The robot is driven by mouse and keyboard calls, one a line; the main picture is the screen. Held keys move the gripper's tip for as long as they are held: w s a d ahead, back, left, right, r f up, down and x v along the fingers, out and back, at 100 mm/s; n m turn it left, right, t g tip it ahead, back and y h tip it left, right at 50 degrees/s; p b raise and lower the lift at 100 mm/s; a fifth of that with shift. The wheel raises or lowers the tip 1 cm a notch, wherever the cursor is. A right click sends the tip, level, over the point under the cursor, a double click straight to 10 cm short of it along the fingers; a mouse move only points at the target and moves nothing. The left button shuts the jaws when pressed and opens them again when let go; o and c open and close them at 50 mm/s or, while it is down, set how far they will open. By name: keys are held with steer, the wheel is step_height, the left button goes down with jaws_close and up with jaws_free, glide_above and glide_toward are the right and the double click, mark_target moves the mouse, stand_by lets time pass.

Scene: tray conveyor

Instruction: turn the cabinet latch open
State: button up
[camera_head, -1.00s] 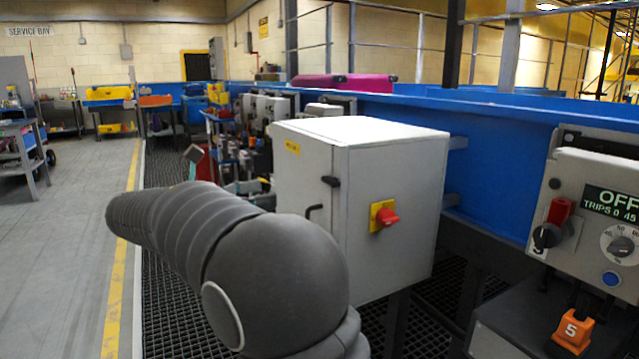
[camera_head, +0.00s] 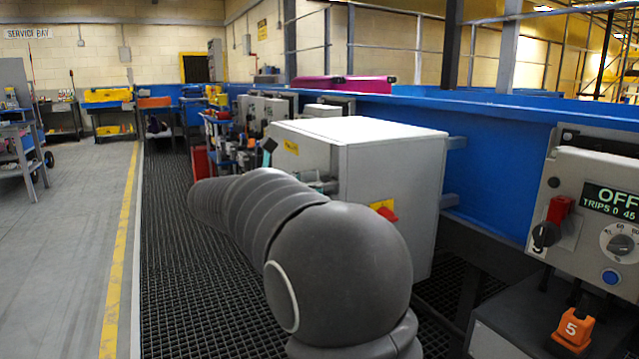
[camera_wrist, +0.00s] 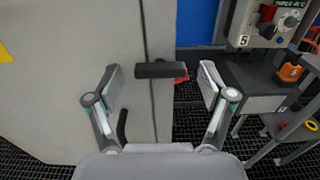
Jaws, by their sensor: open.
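The grey cabinet (camera_head: 390,170) stands in the middle of the head view, and its pale door (camera_wrist: 70,75) fills the left of the wrist view. The black latch (camera_wrist: 158,70) is a short bar lying level across the door's edge seam. My gripper (camera_wrist: 160,80) is open, with one finger to each side of the latch and nothing held. I cannot tell whether a finger touches it. A black hooked handle (camera_wrist: 122,126) is below and left of the latch. In the head view my arm hides the latch and handle.
A red knob (camera_head: 388,214) on a yellow plate sits on the cabinet's side. A control box (camera_head: 590,200) with an orange block (camera_head: 572,329) below it stands at the right. A blue conveyor wall (camera_head: 500,130) runs behind. The floor at the left (camera_head: 60,270) is clear.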

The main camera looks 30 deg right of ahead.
steer(key=c, duration=1.2)
steer(key=shift+o, duration=0.2)
steer(key=shift+m, duration=0.3)
steer(key=shift+f+m+b, duration=0.1)
steer(key=shift+m+b, duration=4.4)
steer(key=shift+m, duration=4.1)
